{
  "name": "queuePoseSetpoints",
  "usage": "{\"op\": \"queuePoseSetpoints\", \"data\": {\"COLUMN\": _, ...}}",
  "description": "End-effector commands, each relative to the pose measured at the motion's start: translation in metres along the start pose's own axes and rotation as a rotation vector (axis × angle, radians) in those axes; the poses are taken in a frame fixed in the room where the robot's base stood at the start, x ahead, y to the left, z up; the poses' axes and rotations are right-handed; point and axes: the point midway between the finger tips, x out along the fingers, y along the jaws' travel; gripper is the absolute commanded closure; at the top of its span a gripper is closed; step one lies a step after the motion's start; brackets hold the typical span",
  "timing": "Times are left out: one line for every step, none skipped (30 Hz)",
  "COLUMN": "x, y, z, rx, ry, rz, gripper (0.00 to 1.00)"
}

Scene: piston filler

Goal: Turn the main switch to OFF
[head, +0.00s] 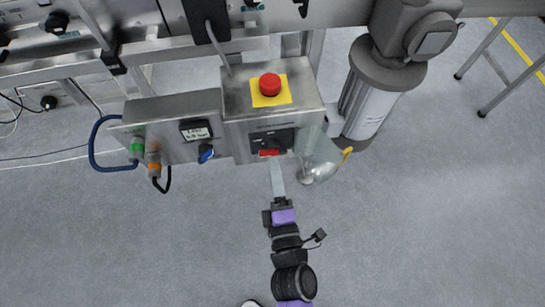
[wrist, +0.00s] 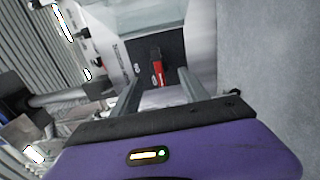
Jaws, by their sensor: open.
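The main switch (head: 270,152) is a red handle on a black plate, on the front of the grey metal box (head: 236,100). In the wrist view the red handle (wrist: 157,70) stands roughly upright in the picture on its black plate. The marks beside it are too small to read. My gripper (head: 276,165) is in front of the switch, its fingers pointing at it. In the wrist view my gripper (wrist: 160,80) is open, one finger on each side of the handle's line. I cannot tell whether the fingers touch the handle.
A red emergency button (head: 270,85) on a yellow plate sits on top of the box. A clear glass-like object (head: 318,172) and a grey cylinder (head: 368,108) stand to the right. Floor in front is clear.

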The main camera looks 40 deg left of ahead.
Motion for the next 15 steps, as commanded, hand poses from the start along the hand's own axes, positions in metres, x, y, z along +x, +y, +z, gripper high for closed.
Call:
{"op": "queuePoseSetpoints", "data": {"x": -0.009, "y": 0.001, "z": 0.0, "rx": 0.0, "ry": 0.0, "rz": -0.002, "gripper": 0.47}}
{"op": "queuePoseSetpoints", "data": {"x": -0.012, "y": 0.001, "z": 0.0, "rx": 0.0, "ry": 0.0, "rz": -0.002, "gripper": 0.47}}
{"op": "queuePoseSetpoints", "data": {"x": -0.017, "y": 0.0, "z": 0.0, "rx": 0.0, "ry": 0.0, "rz": -0.002, "gripper": 0.47}}
{"op": "queuePoseSetpoints", "data": {"x": -0.019, "y": 0.0, "z": 0.0, "rx": 0.0, "ry": 0.0, "rz": -0.002, "gripper": 0.47}}
{"op": "queuePoseSetpoints", "data": {"x": -0.021, "y": 0.001, "z": 0.0, "rx": -0.001, "ry": 0.0, "rz": 0.0, "gripper": 0.47}}
{"op": "queuePoseSetpoints", "data": {"x": -0.024, "y": 0.001, "z": 0.0, "rx": -0.001, "ry": 0.0, "rz": 0.0, "gripper": 0.47}}
{"op": "queuePoseSetpoints", "data": {"x": -0.025, "y": 0.001, "z": 0.0, "rx": -0.001, "ry": 0.0, "rz": 0.0, "gripper": 0.47}}
{"op": "queuePoseSetpoints", "data": {"x": -0.026, "y": 0.0, "z": 0.0, "rx": -0.001, "ry": 0.0, "rz": 0.0, "gripper": 0.47}}
{"op": "queuePoseSetpoints", "data": {"x": -0.027, "y": 0.0, "z": 0.0, "rx": -0.001, "ry": 0.0, "rz": 0.0, "gripper": 0.47}}
{"op": "queuePoseSetpoints", "data": {"x": -0.027, "y": 0.0, "z": 0.0, "rx": -0.001, "ry": 0.0, "rz": 0.001, "gripper": 0.47}}
{"op": "queuePoseSetpoints", "data": {"x": -0.027, "y": 0.0, "z": 0.0, "rx": -0.001, "ry": 0.0, "rz": 0.001, "gripper": 0.47}}
{"op": "queuePoseSetpoints", "data": {"x": -0.027, "y": 0.0, "z": 0.0, "rx": -0.001, "ry": 0.0, "rz": 0.001, "gripper": 0.47}}
{"op": "queuePoseSetpoints", "data": {"x": -0.027, "y": 0.0, "z": 0.0, "rx": -0.001, "ry": 0.0, "rz": 0.001, "gripper": 0.47}}
{"op": "queuePoseSetpoints", "data": {"x": -0.027, "y": 0.0, "z": 0.0, "rx": -0.001, "ry": 0.0, "rz": 0.001, "gripper": 0.47}}
{"op": "queuePoseSetpoints", "data": {"x": -0.027, "y": 0.0, "z": 0.0, "rx": -0.001, "ry": 0.0, "rz": 0.001, "gripper": 0.47}}
